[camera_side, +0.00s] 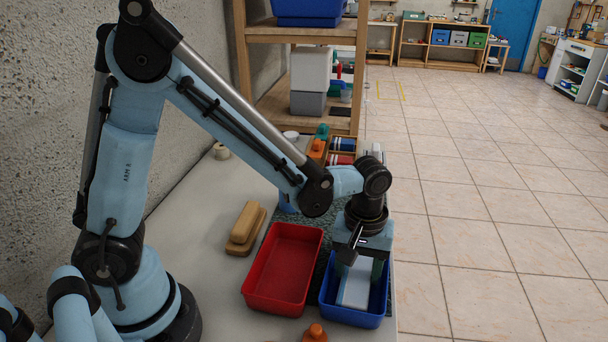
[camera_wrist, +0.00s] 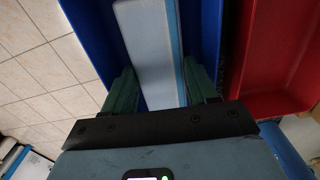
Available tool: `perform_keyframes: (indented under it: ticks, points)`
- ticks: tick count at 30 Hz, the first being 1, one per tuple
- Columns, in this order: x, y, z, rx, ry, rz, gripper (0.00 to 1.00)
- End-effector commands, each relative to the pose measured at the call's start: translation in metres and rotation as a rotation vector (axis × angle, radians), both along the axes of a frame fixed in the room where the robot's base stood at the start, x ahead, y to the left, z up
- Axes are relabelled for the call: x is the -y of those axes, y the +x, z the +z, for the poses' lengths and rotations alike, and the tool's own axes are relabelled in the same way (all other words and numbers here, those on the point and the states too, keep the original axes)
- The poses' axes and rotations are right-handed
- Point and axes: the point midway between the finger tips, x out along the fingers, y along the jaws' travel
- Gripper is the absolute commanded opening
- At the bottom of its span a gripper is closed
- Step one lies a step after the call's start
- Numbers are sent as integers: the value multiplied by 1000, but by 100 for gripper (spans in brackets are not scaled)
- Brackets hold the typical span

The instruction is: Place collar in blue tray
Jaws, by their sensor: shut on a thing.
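My gripper (camera_side: 358,270) points down over the blue tray (camera_side: 350,318) at the table's right edge. Its green fingers are shut on a long pale block with a light-blue side (camera_side: 354,293), low within the tray's walls. I cannot tell whether the block touches the tray floor. In the wrist view, the pale block (camera_wrist: 150,45) lies between the fingers (camera_wrist: 160,68), with the dark-blue tray wall (camera_wrist: 92,35) beside it. The held block does not look ring-shaped, and I cannot tell if it is the collar.
A red tray (camera_side: 284,265) stands empty just left of the blue tray. A tan wooden block (camera_side: 246,228) lies further left, and an orange knobbed piece (camera_side: 316,334) is at the front.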

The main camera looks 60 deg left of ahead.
Motion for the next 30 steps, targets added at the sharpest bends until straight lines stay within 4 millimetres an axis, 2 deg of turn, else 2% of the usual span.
perform_keyframes:
  ticks: [3, 14, 15, 17, 26, 30]
  points:
    - [0, 0, -7, 0, 0, 0, 28]
    - [0, 0, -10, 0, 0, 0, 28]
    - [0, 0, -10, 0, 0, 0, 59]
    - [0, 0, -10, 0, 0, 0, 68]
    - [0, 0, -9, 0, 0, 0, 68]
    - [0, 0, -2, 0, 0, 0, 68]
